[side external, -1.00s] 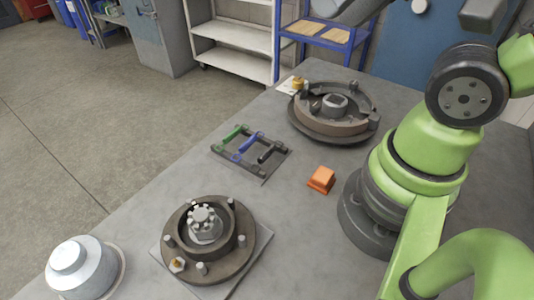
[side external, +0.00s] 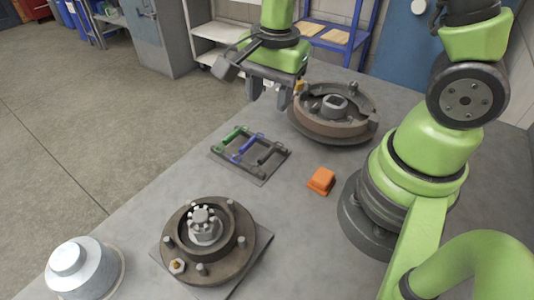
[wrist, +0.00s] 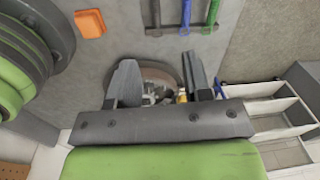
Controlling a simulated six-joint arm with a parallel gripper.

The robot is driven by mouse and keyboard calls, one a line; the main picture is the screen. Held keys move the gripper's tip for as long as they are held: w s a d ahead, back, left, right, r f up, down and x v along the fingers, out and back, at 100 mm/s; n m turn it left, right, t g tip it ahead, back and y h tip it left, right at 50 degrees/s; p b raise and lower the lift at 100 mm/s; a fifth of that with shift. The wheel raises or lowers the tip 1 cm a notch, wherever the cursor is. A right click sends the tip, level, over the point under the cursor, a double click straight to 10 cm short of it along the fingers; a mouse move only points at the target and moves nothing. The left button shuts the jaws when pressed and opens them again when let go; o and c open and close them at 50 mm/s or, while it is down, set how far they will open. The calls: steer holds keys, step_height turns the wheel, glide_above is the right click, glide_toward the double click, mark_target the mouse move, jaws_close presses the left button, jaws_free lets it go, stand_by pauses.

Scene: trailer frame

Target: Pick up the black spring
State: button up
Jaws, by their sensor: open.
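In the wrist view the black spring (wrist: 155,14) is at the top edge and partly cut off, left of the blue and green ones. My gripper (side external: 268,94) is above the table, beyond the rack and left of the far brake drum assembly. Its jaws are open and empty, pointing down, and apart from the spring. In the wrist view its two fingers (wrist: 160,76) stand wide apart.
A far brake assembly (side external: 331,127) stands close to my gripper. An orange block (side external: 321,181) lies right of the rack. A near hub assembly (side external: 208,258) and a silver metal cap (side external: 82,268) are at the front. The table between rack and hub is clear.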

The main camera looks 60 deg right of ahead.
steer(key=m, duration=0.2)
glide_above(267, 153)
steer(key=shift+g, duration=0.4)
step_height(267, 153, down, 7)
steer(key=shift+s+d+f, duration=0.1)
steer(key=shift+s+d, duration=0.05)
steer(key=shift+w+f, duration=0.2)
steer(key=shift+f, duration=2.85)
jaws_close()
